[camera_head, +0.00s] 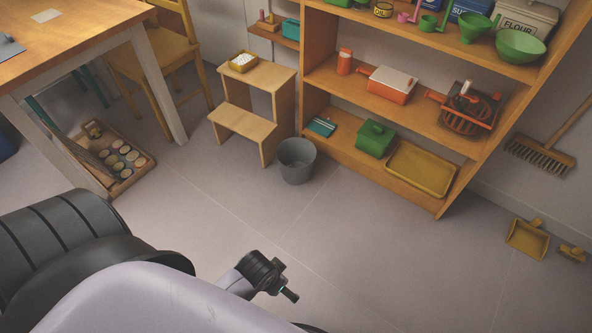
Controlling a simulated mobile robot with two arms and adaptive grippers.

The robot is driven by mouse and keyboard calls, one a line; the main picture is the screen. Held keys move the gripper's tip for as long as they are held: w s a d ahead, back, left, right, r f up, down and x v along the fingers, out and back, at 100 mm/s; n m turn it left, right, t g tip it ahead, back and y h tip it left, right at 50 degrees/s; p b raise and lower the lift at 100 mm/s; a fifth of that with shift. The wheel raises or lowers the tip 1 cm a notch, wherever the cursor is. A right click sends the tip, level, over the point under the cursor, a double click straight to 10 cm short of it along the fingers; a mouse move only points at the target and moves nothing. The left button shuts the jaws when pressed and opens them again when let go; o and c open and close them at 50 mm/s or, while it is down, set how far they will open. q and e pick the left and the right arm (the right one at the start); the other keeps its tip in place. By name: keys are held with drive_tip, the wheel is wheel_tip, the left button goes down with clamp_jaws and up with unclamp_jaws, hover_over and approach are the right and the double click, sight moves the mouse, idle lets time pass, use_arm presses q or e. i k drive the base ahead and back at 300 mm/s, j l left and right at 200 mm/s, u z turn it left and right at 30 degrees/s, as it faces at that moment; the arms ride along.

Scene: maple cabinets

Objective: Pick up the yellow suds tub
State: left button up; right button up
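A small yellow tub (243,62) with white, lumpy contents sits on the top step of the wooden step stool (268,76). It best fits the yellow suds tub, though no label can be read. A dark gripper (288,293), which I take to be my left, is low in the view over the floor, well in front of the stool and apart from the tub. Its fingers are seen at a poor angle, so I cannot tell whether they are open. No held object shows. My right gripper is not in view.
A grey bucket (296,161) stands on the floor beside the stool. A wooden shelf unit (437,206) is on the right, with a yellow tray (421,169) on its bottom shelf. A table (80,45) and chair (155,70) are at left. The middle floor is clear.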

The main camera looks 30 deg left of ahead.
sight(243, 60)
drive_tip(key=i+j+u, duration=0.1)
drive_tip(key=u, duration=1.25)
drive_tip(key=j, duration=0.1)
